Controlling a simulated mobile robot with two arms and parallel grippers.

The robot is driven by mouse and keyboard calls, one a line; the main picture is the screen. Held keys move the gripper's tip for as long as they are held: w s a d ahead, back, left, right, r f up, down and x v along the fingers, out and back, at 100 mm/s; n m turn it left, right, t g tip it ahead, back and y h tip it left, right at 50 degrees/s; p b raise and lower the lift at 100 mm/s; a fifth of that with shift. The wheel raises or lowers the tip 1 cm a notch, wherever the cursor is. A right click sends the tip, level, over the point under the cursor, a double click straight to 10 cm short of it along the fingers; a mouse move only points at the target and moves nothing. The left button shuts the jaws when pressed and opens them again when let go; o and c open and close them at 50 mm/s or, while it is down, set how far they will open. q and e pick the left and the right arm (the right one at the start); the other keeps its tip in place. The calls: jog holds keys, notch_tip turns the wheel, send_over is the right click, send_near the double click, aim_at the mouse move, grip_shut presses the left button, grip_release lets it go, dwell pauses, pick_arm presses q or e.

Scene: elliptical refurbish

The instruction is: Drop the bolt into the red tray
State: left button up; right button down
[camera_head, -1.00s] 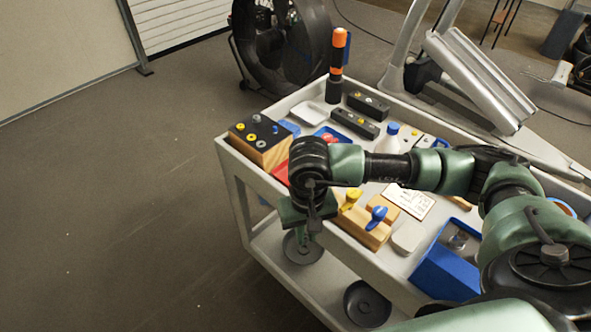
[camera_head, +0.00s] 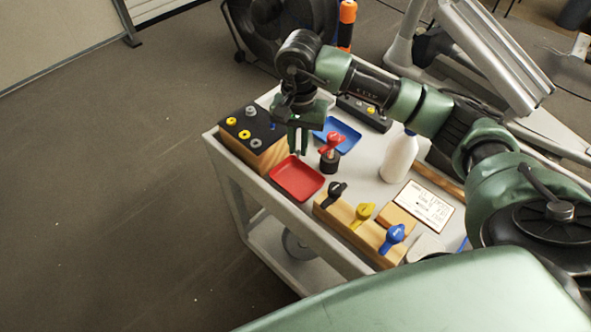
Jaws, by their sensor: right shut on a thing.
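The red tray (camera_head: 297,180) lies on the cart top near its left edge, and nothing shows inside it. My right gripper (camera_head: 298,148) hangs fingers down just above and behind the tray's far edge as seen in the head view. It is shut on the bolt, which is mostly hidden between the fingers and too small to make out. My left gripper is out of view.
A wooden block with a black top (camera_head: 254,138) stands left of the tray. A blue tray (camera_head: 337,136) and a red-knobbed black piece (camera_head: 330,152) are to the right. A block with several valve handles (camera_head: 350,212) sits in front; a white bottle (camera_head: 399,158) stands beyond.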

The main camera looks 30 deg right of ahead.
aim_at(298, 154)
jog(key=shift+s+f+b, duration=0.1)
jog(key=shift+f+b, duration=0.25)
jog(key=shift+f, duration=0.55)
notch_tip(298, 154, down, 4)
jog(key=shift+r+b, duration=0.1)
jog(key=shift+b, duration=0.7)
jog(key=shift+f, duration=0.45)
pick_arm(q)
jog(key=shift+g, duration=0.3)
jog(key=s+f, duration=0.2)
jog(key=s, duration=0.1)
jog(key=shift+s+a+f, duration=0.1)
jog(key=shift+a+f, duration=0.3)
pick_arm(e)
jog(key=c, duration=1.3)
grip_release()
jog(key=shift+c, duration=0.2)
pick_arm(q)
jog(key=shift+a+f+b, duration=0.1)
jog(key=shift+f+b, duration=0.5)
jog(key=shift+b, duration=0.1)
pick_arm(e)
notch_tip(298, 154, up, 8)
jog(key=shift+f, duration=0.1)
